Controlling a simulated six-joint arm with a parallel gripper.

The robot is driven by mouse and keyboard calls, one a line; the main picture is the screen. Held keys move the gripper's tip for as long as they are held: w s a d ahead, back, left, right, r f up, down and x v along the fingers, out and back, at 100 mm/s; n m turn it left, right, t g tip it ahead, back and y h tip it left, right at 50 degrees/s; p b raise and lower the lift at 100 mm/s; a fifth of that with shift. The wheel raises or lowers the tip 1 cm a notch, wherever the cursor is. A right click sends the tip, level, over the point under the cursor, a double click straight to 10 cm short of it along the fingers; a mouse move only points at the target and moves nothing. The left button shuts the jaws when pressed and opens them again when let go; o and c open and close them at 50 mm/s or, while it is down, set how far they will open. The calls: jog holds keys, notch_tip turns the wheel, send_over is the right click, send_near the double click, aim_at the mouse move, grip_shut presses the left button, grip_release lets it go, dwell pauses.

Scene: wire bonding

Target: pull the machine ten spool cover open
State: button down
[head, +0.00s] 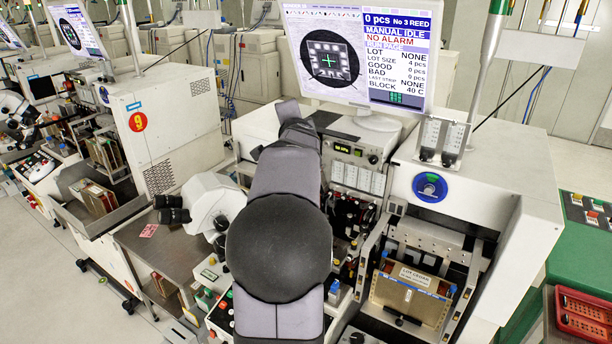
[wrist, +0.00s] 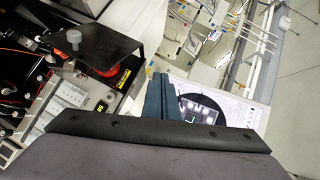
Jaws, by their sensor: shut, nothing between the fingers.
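A black plate (wrist: 110,48) with a grey knob (wrist: 73,37) on it shows at the upper left of the wrist view; it looks like the spool cover. A red round part (wrist: 105,71) shows under its edge. Whether the cover is open or shut is hard to tell. My gripper (wrist: 160,82) is shut and empty, its blue-grey fingers to the right of the plate and apart from it in the picture. In the head view my arm hides most of the cover area on the near machine (head: 400,148). That machine's number is not visible.
A monitor (head: 352,50) stands on the machine, behind my arm. A white microscope (head: 212,200) is left of the arm. A magazine (head: 408,295) sits in the bay at lower right. Machine nine (head: 150,120) stands to the left, and a green table (head: 585,250) to the right.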

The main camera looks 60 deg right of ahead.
jog(key=s+f+n+t+y+b, duration=0.3)
jog(key=s+f+t+y+b, duration=0.4)
jog(key=s+f+b, duration=0.75)
jog(key=w+r+h+p, duration=0.1)
jog(key=w+p, duration=0.8)
jog(key=p, duration=0.2)
jog(key=shift+w+a+r+t, duration=0.25)
jog(key=shift+a+r+t, duration=0.05)
jog(key=shift+r, duration=0.05)
jog(key=shift+a+f+h+b, duration=0.2)
jog(key=shift+h+b, duration=0.1)
jog(key=shift+b, duration=0.45)
